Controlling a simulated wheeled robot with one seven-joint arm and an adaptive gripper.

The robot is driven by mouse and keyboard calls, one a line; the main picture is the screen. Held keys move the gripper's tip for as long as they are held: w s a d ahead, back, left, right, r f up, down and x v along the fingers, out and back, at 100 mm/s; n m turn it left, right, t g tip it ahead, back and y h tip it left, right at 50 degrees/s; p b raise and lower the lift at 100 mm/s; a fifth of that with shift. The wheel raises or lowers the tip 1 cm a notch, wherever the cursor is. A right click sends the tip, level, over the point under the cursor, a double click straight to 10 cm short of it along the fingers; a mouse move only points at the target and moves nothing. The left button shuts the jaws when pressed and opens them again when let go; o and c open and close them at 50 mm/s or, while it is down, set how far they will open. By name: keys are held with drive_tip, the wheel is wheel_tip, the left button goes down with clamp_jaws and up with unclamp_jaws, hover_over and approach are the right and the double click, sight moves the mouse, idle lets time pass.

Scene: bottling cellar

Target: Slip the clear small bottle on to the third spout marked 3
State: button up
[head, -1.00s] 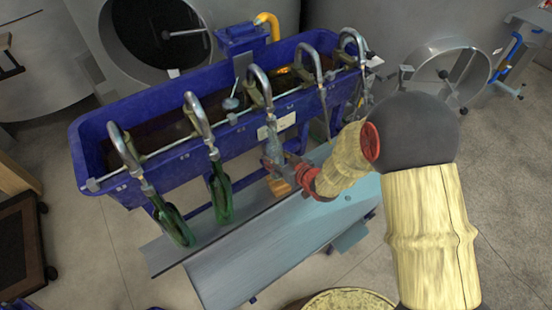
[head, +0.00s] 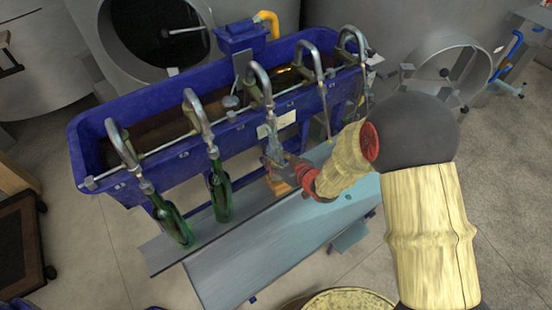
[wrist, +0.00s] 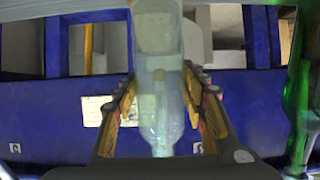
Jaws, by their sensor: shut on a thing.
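The clear small bottle (head: 273,146) is in my gripper (head: 284,171), upright under the middle one of the row of spouts. That third spout (head: 261,84) curves over the trough's front rim and its lower end meets the bottle's top in the head view. I cannot tell whether the spout's tip is inside the neck or just above it. No number is readable. In the wrist view the clear bottle (wrist: 160,115) stands between both fingers of my gripper (wrist: 160,100), which are shut on it.
Green bottles hang on the first spout (head: 170,218) and second spout (head: 220,195). The blue trough (head: 165,160) lies behind. A grey-blue shelf (head: 245,265) runs below. The fourth spout (head: 312,62) and fifth spout (head: 352,42) are to the right, with no clear bottle seen on the fourth.

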drive_tip(key=shift+f, duration=0.35)
drive_tip(key=o, duration=1.5)
drive_tip(key=shift+s, duration=0.1)
drive_tip(key=shift+d, duration=0.1)
drive_tip(key=v, duration=1.1)
drive_tip(key=shift+s+d+r, duration=0.15)
drive_tip(key=shift+s+r, duration=0.05)
drive_tip(key=shift+s, duration=0.1)
